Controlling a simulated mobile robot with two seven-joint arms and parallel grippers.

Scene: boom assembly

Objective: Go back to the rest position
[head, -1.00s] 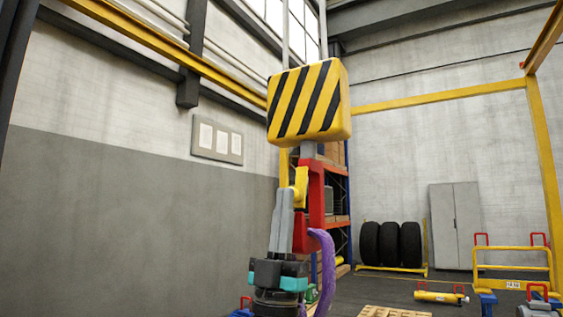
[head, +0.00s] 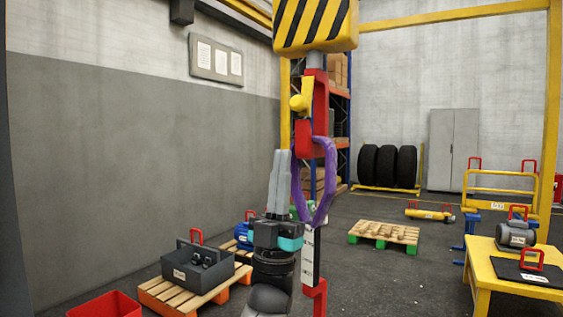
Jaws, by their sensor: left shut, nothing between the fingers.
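My left gripper (head: 281,154) is shut and empty, pointing up in the middle of the head view. Just right of its fingertips, a red hook (head: 320,100) with a yellow latch piece (head: 302,95) hangs from a yellow-and-black striped block (head: 315,22). A purple sling (head: 327,175) hangs on the hook as a loop. Its left strand passes close beside my fingers; I cannot tell if they touch. Below it, an upright white and red piece (head: 308,265) is partly hidden by my gripper. My right gripper is not in view.
A pallet with a dark grey bin (head: 215,288) and a red bin (head: 105,305) are at lower left. A yellow table (head: 490,270) with a grey motor (head: 516,233) is at right. Tires (head: 388,165) stand behind.

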